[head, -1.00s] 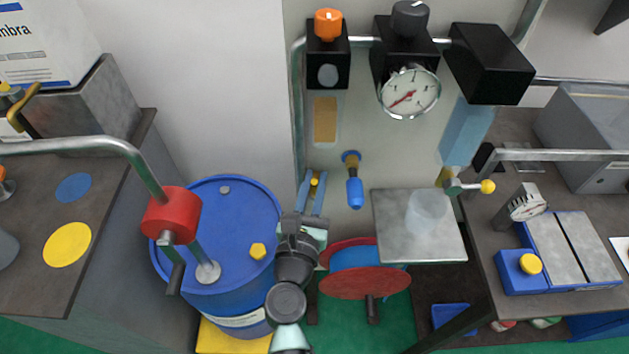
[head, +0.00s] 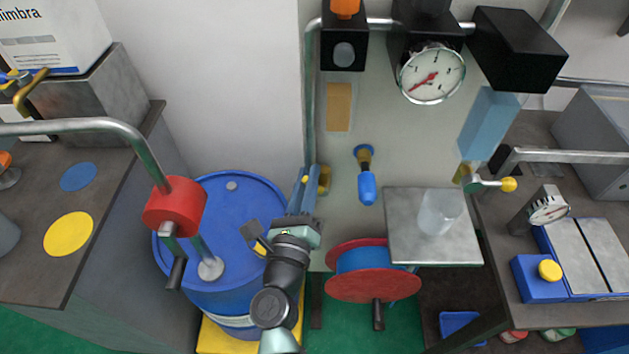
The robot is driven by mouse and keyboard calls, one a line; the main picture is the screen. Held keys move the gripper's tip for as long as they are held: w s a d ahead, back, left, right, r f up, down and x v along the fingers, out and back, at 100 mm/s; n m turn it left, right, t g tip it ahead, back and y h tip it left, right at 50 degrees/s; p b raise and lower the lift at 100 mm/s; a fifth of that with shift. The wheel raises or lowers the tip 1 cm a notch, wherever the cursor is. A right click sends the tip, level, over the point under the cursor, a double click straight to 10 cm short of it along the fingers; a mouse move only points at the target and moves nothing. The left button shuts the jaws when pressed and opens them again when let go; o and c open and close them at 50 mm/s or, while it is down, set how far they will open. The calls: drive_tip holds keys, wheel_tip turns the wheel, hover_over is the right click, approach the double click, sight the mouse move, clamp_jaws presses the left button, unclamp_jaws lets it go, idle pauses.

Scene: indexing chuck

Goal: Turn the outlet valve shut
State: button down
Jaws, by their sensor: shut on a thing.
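My gripper (head: 305,178) is at the left edge of the pale panel, above the blue drum. Its blue fingers point up and look close together, shut on a valve handle that they mostly hide. The brass-coloured body of this valve (head: 323,180) shows just right of the fingers. I cannot read a label that marks it as the outlet valve. Another valve, with a blue handle (head: 367,188) hanging straight down, is on the panel to the right, apart from the gripper.
A round gauge (head: 432,75) is above. A clear cup (head: 440,212) stands on a metal plate (head: 420,250). The blue drum (head: 235,200) and red cylinder (head: 174,206) are left; a red-and-blue reel (head: 373,286) is below right of the gripper.

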drive_tip(key=shift+a+f+n+t+y+b, duration=0.2)
drive_tip(key=shift+a+f+n+y+b, duration=0.5)
drive_tip(key=shift+n, duration=1.45)
drive_tip(key=shift+a+f+n+t+y+b, duration=0.1)
drive_tip(key=shift+f+n+t+y+b, duration=0.15)
drive_tip(key=shift+f+n+b, duration=1.05)
drive_tip(key=shift+a+f+n+t+y+b, duration=0.15)
drive_tip(key=shift+a+f+n+y+b, duration=0.3)
drive_tip(key=shift+n+b, duration=1.65)
drive_tip(key=shift+d+r+n+p, duration=0.1)
drive_tip(key=shift+r+n+p, duration=0.1)
drive_tip(key=shift+n+p, duration=0.75)
drive_tip(key=c, duration=0.8)
unclamp_jaws()
drive_tip(key=shift+c, duration=0.2)
drive_tip(key=s+f+b, duration=0.2)
drive_tip(key=s+b, duration=0.1)
drive_tip(key=s, duration=0.9)
drive_tip(key=shift+s+f, duration=0.2)
drive_tip(key=shift+s, duration=0.2)
